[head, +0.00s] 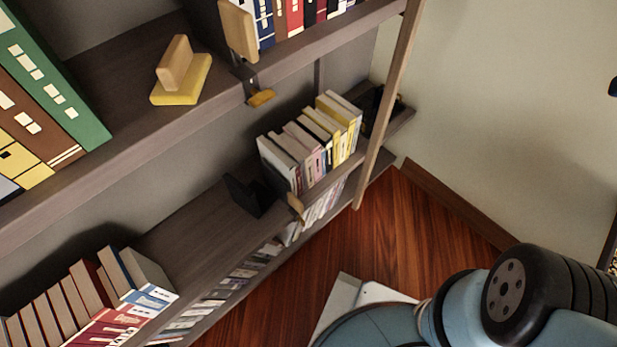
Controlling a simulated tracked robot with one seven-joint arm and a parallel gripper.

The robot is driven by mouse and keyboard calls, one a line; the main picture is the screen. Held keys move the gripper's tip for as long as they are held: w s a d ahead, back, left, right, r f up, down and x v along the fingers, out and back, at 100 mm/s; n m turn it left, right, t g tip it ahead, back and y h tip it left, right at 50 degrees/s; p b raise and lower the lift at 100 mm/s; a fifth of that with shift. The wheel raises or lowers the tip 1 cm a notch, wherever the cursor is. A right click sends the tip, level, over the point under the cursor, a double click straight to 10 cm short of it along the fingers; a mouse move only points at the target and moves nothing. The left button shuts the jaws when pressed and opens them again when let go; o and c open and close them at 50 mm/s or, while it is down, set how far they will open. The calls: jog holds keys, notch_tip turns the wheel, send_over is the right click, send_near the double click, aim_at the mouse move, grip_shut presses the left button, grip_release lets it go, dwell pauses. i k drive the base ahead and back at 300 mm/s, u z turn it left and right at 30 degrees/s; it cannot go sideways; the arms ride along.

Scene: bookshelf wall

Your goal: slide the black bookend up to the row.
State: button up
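The row holds white, pink and yellow volumes. The bookend is close to the row's left end; I cannot tell whether they touch. Another dark object (380,103) is at the row's right end, partly hidden by the wooden upright. My gripper is not in view; only part of my arm shows at the lower right.
A yellow and tan bookend (181,74) stands on the upper shelf (120,100). Another row of books (95,300) is at the lower left. Bare shelf (195,225) lies between it and the black bookend. A wooden upright (389,105) crosses in front at right. Small tan tabs (296,205) sit at shelf edges.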

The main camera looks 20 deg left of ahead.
aim_at(256, 199)
jog(key=z, duration=0.95)
jog(key=k, duration=1.6)
jog(key=u, duration=0.6)
jog(key=i, duration=0.25)
jog(key=u, duration=0.4)
